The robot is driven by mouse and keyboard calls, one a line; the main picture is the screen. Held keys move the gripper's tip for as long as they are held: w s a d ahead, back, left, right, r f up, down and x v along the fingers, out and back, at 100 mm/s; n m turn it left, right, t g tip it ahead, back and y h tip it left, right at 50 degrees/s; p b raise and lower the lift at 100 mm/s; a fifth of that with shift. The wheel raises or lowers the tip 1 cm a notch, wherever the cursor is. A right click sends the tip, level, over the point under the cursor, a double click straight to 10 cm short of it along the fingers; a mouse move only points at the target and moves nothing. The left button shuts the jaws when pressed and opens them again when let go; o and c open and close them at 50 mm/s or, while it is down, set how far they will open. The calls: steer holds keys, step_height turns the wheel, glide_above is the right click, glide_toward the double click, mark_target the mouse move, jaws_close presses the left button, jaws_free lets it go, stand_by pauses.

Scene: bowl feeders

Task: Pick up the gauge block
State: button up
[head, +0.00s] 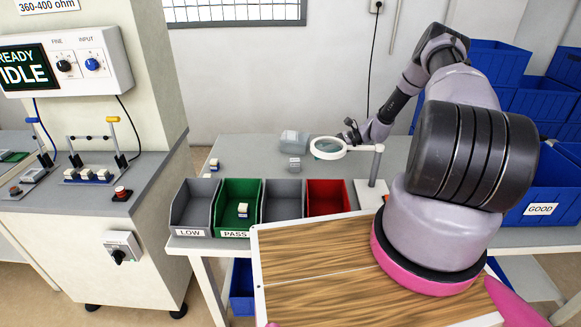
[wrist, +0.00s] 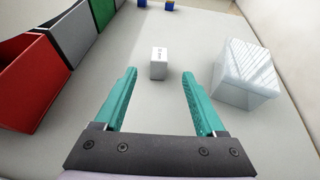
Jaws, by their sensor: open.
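The gauge block is a small white block with dark marks on one face. It stands upright on the table in the wrist view (wrist: 158,64), ahead of and between the fingertips of my gripper (wrist: 160,74). The fingers are teal, spread wide and hold nothing. In the head view the block (head: 294,165) is on the grey table, behind the bins and to the left of my gripper (head: 344,136). The fingertips are partly hidden there by a round magnifier. Whether the fingers are level with the block is hard to tell.
A translucent box (wrist: 248,75) stands right of the block, close to the right finger. The red bin (wrist: 40,80) is on the left. A magnifier (head: 328,148) on a stand is near my gripper. Two small blue-based parts (head: 214,164) lie farther left on the table.

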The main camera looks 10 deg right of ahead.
mark_target(298, 160)
steer(key=x, duration=1)
steer(key=shift+a+f, duration=0.3)
jaws_close()
